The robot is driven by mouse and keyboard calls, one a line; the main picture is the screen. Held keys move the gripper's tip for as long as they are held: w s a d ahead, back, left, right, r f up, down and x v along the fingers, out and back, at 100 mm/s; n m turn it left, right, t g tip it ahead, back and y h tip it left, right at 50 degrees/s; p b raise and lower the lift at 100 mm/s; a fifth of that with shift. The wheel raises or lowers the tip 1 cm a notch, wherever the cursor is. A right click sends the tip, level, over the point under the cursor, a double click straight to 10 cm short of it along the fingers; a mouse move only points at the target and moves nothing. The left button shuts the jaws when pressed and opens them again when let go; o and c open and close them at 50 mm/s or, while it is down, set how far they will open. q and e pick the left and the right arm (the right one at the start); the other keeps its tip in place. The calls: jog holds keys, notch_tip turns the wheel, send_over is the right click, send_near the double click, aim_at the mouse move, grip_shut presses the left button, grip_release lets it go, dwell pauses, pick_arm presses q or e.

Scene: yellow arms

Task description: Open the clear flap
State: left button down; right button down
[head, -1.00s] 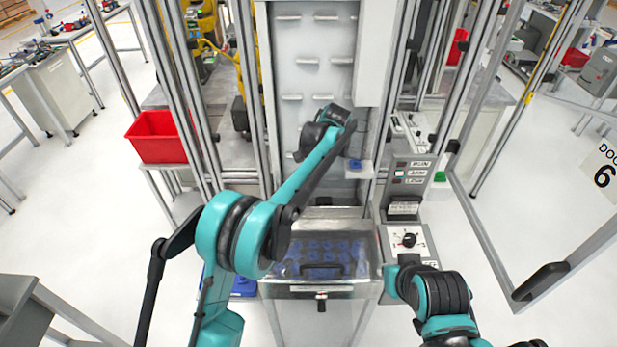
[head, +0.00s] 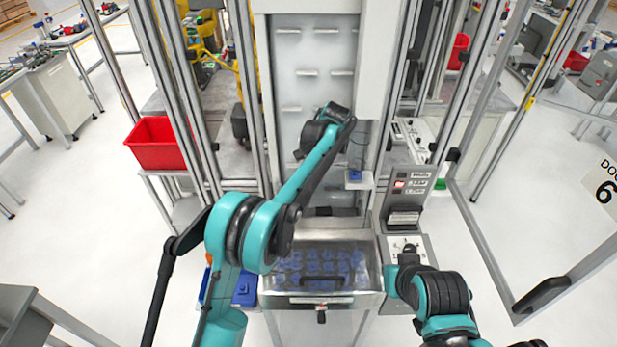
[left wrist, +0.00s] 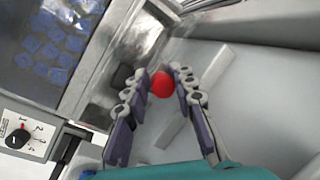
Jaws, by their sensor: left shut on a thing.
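The clear flap (head: 345,262) covers a metal bin with several blue pieces under it. In the left wrist view the flap (left wrist: 60,35) fills the upper left. My left gripper (left wrist: 161,76) is shut on a small red round thing (left wrist: 162,86), beside the bin's metal edge and apart from the flap. In the head view my left arm reaches up over the bin, and its gripper is hidden there. My right arm is at the bin's right; its gripper does not show.
A panel with a dial (head: 407,247) stands right of the bin, and the dial also shows in the left wrist view (left wrist: 18,138). A small shelf holds a blue piece (head: 355,175). Metal posts (head: 175,95) flank the cell. A red bin (head: 155,143) stands at left.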

pick_arm(q)
jog(key=shift+w+f, duration=0.1)
jog(key=shift+w, duration=0.1)
jog(key=c, duration=1.3)
grip_release()
jog(key=shift+c, duration=0.2)
jog(key=shift+w+a+f, duration=0.1)
jog(key=shift+w+f, duration=0.05)
jog(key=shift+w, duration=0.05)
jog(key=shift+s, duration=0.1)
jog(key=v, duration=1.2)
